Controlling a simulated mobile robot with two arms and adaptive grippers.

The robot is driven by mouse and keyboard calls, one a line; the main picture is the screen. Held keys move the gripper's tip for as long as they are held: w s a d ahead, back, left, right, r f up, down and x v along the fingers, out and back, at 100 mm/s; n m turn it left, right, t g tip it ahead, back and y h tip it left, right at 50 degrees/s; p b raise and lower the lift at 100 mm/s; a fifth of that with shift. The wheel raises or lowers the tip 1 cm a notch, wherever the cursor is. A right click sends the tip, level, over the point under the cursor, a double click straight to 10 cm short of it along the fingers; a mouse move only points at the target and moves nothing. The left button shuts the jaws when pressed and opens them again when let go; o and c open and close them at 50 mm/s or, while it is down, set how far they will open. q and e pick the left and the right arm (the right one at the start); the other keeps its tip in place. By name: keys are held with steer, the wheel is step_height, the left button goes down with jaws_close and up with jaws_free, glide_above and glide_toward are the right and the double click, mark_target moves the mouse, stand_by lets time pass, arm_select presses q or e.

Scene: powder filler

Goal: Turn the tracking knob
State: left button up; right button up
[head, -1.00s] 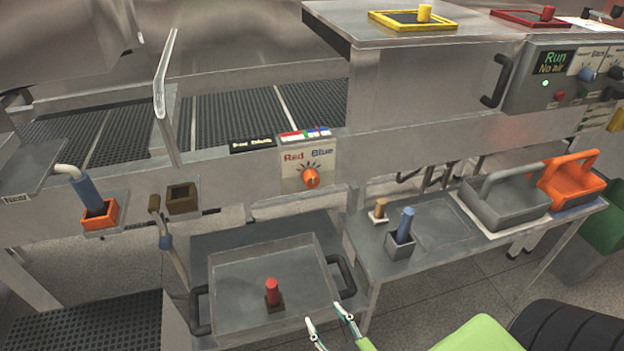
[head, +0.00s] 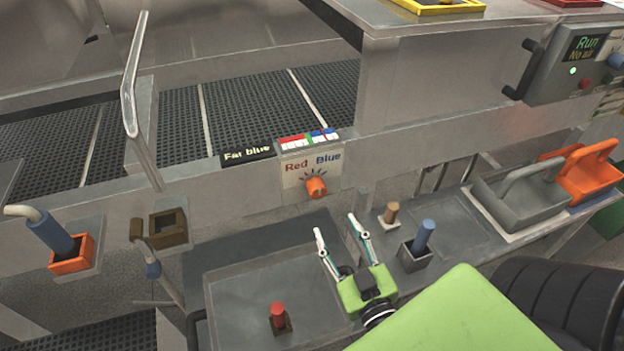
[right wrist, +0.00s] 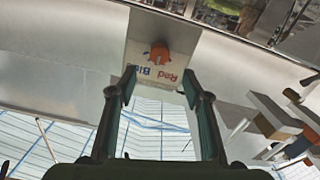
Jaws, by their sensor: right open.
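The tracking knob (head: 316,187) is an orange dial on a pale plate (head: 309,168) marked Red and Blue, on the front rail of the machine. A small display (head: 248,155) beside the plate reads "Far blue". My right gripper (head: 342,222) is open and empty, below and slightly right of the knob, apart from it. In the right wrist view the knob (right wrist: 159,52) shows ahead, above the gap between the open fingers (right wrist: 152,90). My left gripper is not in view.
A grey tray (head: 240,290) with a red-topped peg (head: 278,315) lies below the rail. A side shelf at right holds a blue-handled tool (head: 421,238) and a grey carrier (head: 520,195). An orange holder (head: 72,255) hangs at left. Space directly before the knob looks clear.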

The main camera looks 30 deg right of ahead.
mark_target(319, 194)
steer(key=x, duration=0.2)
steer(key=p+x, duration=0.1)
steer(key=x, duration=0.2)
steer(key=p+x, duration=0.1)
steer(key=x, duration=0.2)
steer(key=shift+r, duration=0.3)
steer(key=p+x, duration=0.1)
steer(key=x, duration=0.2)
steer(key=shift+w, duration=0.35)
steer(key=shift+w+d+f, duration=0.1)
steer(key=shift+w+d, duration=0.05)
steer(key=shift+w, duration=0.4)
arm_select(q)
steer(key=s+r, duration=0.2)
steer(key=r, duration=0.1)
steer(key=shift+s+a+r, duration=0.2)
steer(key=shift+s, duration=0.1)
arm_select(e)
steer(key=c, duration=1.1)
